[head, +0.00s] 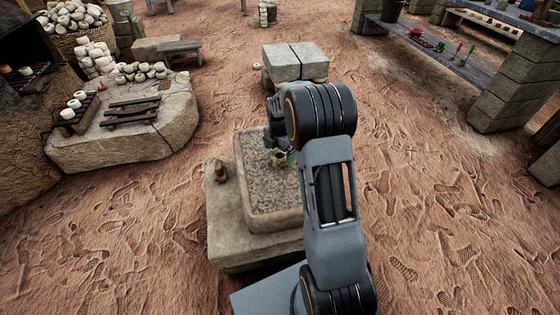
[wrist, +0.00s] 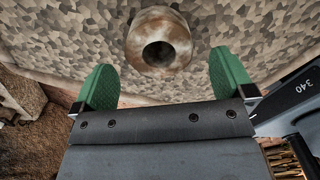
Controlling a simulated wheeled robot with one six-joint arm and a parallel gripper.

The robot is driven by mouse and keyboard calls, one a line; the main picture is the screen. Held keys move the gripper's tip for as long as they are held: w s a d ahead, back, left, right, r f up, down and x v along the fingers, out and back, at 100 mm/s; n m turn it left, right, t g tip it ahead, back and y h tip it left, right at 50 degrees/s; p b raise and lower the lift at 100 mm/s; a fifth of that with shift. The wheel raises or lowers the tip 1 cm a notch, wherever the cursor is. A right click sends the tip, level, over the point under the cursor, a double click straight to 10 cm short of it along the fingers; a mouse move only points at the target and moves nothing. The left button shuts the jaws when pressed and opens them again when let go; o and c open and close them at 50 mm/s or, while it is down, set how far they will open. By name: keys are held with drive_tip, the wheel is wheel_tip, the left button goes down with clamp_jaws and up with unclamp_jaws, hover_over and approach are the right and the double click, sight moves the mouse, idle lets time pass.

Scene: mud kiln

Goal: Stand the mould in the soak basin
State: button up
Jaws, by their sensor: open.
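The mould (wrist: 160,40) is a pale, brown-stained hollow piece with a dark round opening. In the wrist view it is against the speckled grey floor of the soak basin, its opening towards the camera. The basin (head: 272,222) is a rectangular stone trough in the middle of the head view. My gripper (wrist: 163,62) is open, with one green finger on each side of the mould and a visible gap to each. In the head view my gripper (head: 285,157) is low over the basin, and my arm hides its right side. The mould (head: 277,157) is partly covered there.
A small brown object (head: 219,170) stands on the stone ledge left of the basin. A stone block (head: 295,62) stands behind it. A rock slab (head: 125,135) with pots and racks is at left, a shelf (head: 440,55) at right. Sandy ground between is clear.

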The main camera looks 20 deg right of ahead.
sight(279, 156)
wheel_tip(279, 156, down, 4)
drive_tip(key=shift+a+f+b, duration=0.1)
drive_tip(key=shift+b, duration=0.65)
drive_tip(key=c, duration=1.2)
drive_tip(key=shift+o, duration=0.2)
drive_tip(key=shift+r, duration=0.2)
drive_tip(key=shift+r, duration=0.1)
